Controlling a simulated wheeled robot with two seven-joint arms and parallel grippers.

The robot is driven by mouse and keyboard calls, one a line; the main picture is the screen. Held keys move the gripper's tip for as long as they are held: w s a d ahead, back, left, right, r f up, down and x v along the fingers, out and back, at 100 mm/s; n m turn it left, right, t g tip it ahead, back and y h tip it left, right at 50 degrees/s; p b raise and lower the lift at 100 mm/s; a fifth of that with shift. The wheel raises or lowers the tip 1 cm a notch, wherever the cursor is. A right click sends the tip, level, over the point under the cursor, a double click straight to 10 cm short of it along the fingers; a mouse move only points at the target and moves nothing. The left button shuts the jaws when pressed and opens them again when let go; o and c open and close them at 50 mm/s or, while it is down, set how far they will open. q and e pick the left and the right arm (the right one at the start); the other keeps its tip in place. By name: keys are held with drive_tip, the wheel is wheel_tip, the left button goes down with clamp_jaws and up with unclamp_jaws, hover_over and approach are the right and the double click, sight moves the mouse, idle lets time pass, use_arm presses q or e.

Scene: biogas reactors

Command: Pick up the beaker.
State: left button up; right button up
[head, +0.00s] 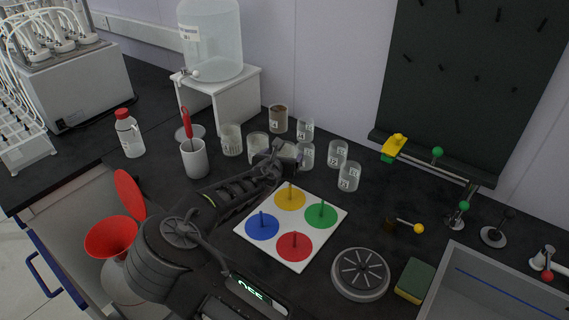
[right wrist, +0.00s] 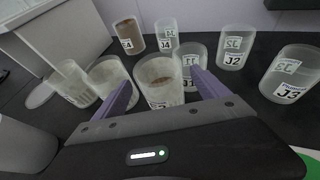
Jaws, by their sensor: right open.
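Several clear labelled beakers stand upright on the dark bench. In the right wrist view a beaker with greyish-brown contents (right wrist: 160,72) stands between the purple fingers of my open right gripper (right wrist: 162,80); its label is partly hidden by the gripper body, and finger contact cannot be told. In the head view my right gripper (head: 281,153) is among the beakers and partly covers this one. Close by are beaker J1 (right wrist: 189,62), a pale-filled beaker (right wrist: 110,78) and another at the left (right wrist: 72,84). My left gripper is not in view.
Behind are the brown-filled beaker E4 (right wrist: 129,36) and J4 (right wrist: 166,36); J2 (right wrist: 232,48) and J3 (right wrist: 291,76) stand right. A white board with coloured discs (head: 276,237) lies in front. A white cup (head: 194,159) and a white stand (head: 226,97) are left.

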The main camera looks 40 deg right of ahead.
drive_tip(key=shift+w+d+f, duration=0.1)
drive_tip(key=shift+w+d, duration=0.1)
idle(0.5)
clamp_jaws()
idle(0.7)
